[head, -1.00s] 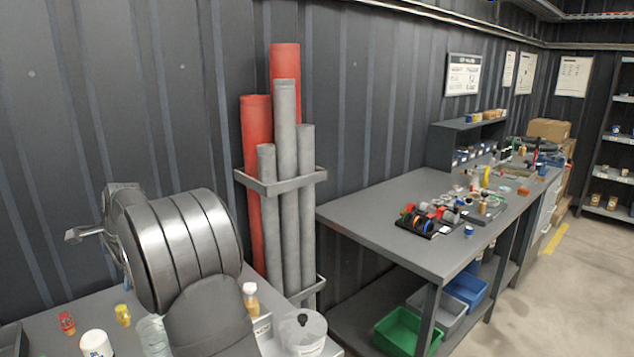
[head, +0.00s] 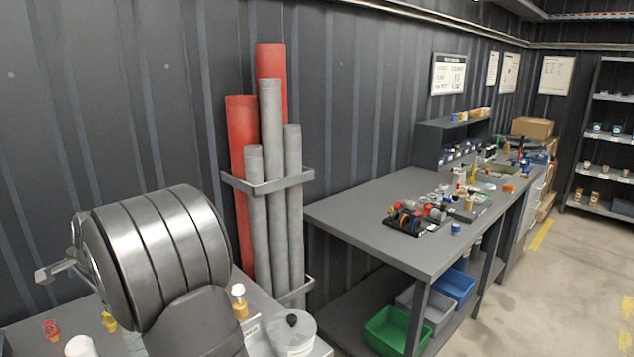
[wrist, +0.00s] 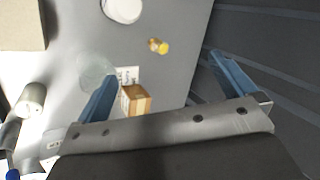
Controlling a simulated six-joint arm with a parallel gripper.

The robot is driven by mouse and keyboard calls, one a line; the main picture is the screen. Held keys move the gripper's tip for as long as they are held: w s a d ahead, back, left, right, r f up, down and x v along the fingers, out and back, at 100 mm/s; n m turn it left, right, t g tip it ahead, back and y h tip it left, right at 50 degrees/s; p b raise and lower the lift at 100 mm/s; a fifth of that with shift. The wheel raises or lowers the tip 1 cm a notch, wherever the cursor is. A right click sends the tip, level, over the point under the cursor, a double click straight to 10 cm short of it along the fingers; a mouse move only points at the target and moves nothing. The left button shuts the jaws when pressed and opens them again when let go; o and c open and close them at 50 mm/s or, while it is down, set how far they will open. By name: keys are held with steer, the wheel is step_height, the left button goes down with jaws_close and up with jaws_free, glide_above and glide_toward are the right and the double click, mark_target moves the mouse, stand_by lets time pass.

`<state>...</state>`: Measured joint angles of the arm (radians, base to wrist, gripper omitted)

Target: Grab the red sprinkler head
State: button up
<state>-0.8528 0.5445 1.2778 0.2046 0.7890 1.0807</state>
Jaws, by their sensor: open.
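The red sprinkler head (head: 51,327) is a small red piece at the bottom left of the head view, on the grey bench below my arm's end. I cannot make it out in the wrist view. A yellow piece (head: 109,321) stands to its right, partly hidden by my arm. My gripper (wrist: 163,68) shows in the wrist view with its two fingers wide apart and nothing held between them. A small yellow-brass piece (wrist: 158,46) lies on the bench beyond the fingertips, and I cannot tell which one it is.
A white cylinder (head: 82,347) stands close to the red head. A white-topped brass fitting (head: 239,302) and a clear jar with a black knob (head: 293,332) are to the right. Upright red and grey pipes (head: 270,180) stand behind. A small box (wrist: 135,100) is near the left finger.

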stand_by(0.4)
steer(key=c, duration=0.9)
steer(key=n+g+h, duration=0.1)
steer(key=n+h, duration=0.1)
steer(key=n, duration=1.5)
glide_toward(48, 321)
steer(key=x, duration=0.5)
steer(key=shift+s+d+f, duration=0.2)
steer(key=shift+d+f, duration=0.1)
steer(key=shift+f, duration=0.3)
steer(key=shift+w+a+f, duration=0.25)
steer(key=shift+a+f, duration=0.25)
steer(key=shift+f, duration=0.25)
steer(key=shift+w+a+f, duration=0.3)
steer(key=shift+a+f, duration=0.15)
steer(key=shift+f, duration=0.35)
steer(key=shift+w+a+f, duration=0.1)
steer(key=shift+a+f, duration=0.15)
steer(key=shift+f, duration=0.45)
